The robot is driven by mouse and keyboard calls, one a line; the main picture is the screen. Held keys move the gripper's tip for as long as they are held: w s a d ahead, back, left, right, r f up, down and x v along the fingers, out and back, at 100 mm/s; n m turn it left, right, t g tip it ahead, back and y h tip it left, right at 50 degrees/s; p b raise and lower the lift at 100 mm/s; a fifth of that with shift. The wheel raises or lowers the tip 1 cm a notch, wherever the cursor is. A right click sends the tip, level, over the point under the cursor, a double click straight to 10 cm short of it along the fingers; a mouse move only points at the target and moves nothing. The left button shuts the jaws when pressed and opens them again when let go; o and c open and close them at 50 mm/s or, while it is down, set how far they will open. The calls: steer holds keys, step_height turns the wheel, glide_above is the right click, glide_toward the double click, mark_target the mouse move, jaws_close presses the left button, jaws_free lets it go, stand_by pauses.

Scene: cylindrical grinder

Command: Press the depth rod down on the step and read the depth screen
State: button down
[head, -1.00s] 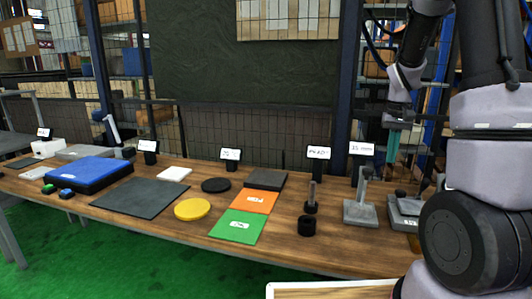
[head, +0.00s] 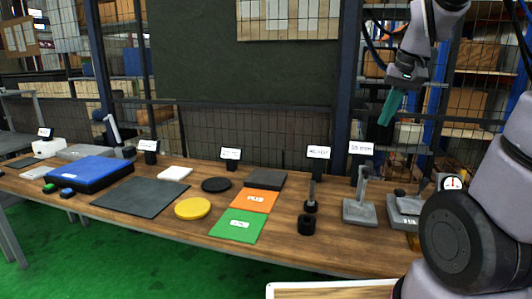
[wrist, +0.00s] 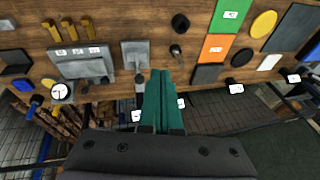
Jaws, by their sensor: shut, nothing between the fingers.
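A grey stand (head: 361,212) with a square base and an upright post is at the right of the bench in the head view; it may carry the depth rod, but I cannot tell for sure. It also shows in the wrist view (wrist: 134,53). A small screen (head: 361,148) stands behind it; its digits are too blurred to read. Another screen (head: 318,152) stands to its left, behind a dark upright pin (head: 311,198). My gripper (head: 386,120), with teal fingers, is shut and empty, raised above and behind the stand. In the wrist view its fingertips (wrist: 161,73) appear beside the stand's base.
A grey block fixture (head: 404,210) and a round dial (head: 452,183) are right of the stand. A black ring (head: 306,225) is left of it. Green (head: 238,225) and orange (head: 255,199) mats, a yellow disc (head: 193,208) and a blue case (head: 90,173) lie farther left.

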steer(key=s+a+r+t, duration=0.1)
steer(key=s+a+r, duration=0.1)
steer(key=s, duration=0.3)
steer(key=s+a+r+t, duration=0.2)
steer(key=s+a+r, duration=0.1)
steer(key=s, duration=0.3)
steer(key=shift+a+r+y, duration=0.2)
steer(key=shift+r+y, duration=0.1)
